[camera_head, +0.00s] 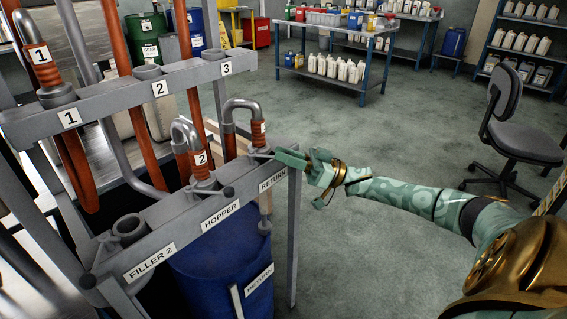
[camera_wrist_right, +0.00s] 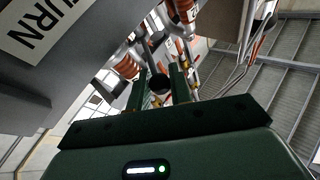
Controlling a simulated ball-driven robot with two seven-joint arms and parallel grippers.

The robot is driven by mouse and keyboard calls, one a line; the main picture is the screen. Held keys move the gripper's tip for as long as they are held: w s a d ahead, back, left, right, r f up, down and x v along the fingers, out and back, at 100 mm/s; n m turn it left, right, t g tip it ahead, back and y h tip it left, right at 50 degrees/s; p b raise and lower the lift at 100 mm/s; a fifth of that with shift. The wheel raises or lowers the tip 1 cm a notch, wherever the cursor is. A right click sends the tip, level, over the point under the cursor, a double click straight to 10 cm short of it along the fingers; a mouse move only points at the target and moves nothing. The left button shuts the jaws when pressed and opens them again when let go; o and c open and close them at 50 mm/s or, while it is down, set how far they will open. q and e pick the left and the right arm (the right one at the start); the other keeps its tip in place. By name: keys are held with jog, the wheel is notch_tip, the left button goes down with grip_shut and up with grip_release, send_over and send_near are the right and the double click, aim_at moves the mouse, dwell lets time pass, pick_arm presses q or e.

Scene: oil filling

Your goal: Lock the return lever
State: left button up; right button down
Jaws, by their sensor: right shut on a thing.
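The rack's front rail carries a RETURN label (camera_head: 272,179) near its right end. Above it stands the return port, with a grey curved pipe (camera_head: 228,113) and an orange-banded hose end marked with a number. The small return lever (camera_head: 261,152) sticks out beside this port. My right gripper (camera_head: 283,157) reaches in from the right and is shut on the lever's end. In the right wrist view, the lever's dark round knob (camera_wrist_right: 159,84) sits between the two green fingers (camera_wrist_right: 158,92). The fingers hide part of the lever. My left gripper is out of view.
The HOPPER (camera_head: 220,216) and FILLER 2 (camera_head: 150,262) ports lie left along the rail. A blue drum (camera_head: 225,262) stands below. A chair (camera_head: 515,135) and a bottle table (camera_head: 335,85) stand farther back, with clear floor between.

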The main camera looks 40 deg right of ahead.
jog(key=shift+w+d+f, duration=0.15)
jog(key=shift+d, duration=0.1)
dwell(0.4)
jog(key=c, duration=1.3)
grip_release()
jog(key=shift+w, duration=0.2)
jog(key=shift+s, duration=0.1)
jog(key=shift+s+d, duration=0.1)
jog(key=v, duration=1.6)
jog(key=shift+f, duration=0.1)
